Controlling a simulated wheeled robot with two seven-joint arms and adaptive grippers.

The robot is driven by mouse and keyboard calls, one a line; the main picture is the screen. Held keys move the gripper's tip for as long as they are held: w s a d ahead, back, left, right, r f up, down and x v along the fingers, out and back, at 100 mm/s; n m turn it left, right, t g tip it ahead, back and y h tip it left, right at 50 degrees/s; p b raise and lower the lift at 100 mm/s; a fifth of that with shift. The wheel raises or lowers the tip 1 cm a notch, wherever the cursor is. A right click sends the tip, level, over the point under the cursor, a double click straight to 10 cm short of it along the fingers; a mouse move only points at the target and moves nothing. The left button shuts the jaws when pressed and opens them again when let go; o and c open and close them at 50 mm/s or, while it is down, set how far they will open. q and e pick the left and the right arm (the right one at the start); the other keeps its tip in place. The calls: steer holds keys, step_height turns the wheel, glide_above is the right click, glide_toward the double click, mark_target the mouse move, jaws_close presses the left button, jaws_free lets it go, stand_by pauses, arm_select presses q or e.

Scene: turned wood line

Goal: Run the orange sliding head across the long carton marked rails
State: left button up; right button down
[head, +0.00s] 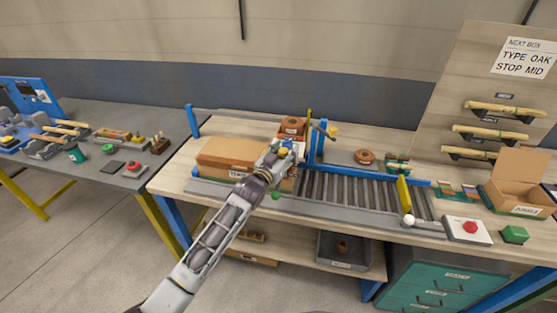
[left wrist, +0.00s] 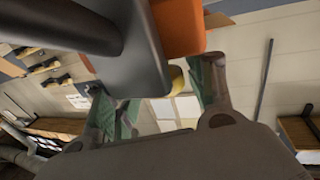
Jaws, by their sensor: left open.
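The long brown carton (head: 228,152) lies on the bench at the left end of the roller track; its front label is partly covered and I cannot read it fully. The orange sliding head (head: 292,126) stands at the carton's right end. My left gripper (head: 284,150) is open just in front of the head and hides its lower part. In the left wrist view an orange block (left wrist: 178,28) and a dark grey bar (left wrist: 128,45) are very close. The bar overlaps the gap of my open left gripper (left wrist: 160,100); I cannot tell whether they touch. My right gripper is not in view.
A roller track (head: 355,190) runs right of the head, past a blue upright (head: 317,145), to a yellow stop (head: 404,194). A red button box (head: 467,230) and an open carton (head: 521,184) are at the right. A grey side table (head: 105,180) stands left.

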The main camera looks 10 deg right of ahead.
arm_select(q)
steer(key=shift+s+a, duration=0.1)
steer(key=shift+s, duration=0.05)
steer(key=v, duration=1.1)
steer(key=shift+s, duration=0.3)
steer(key=shift+a, duration=0.1)
stand_by(0.4)
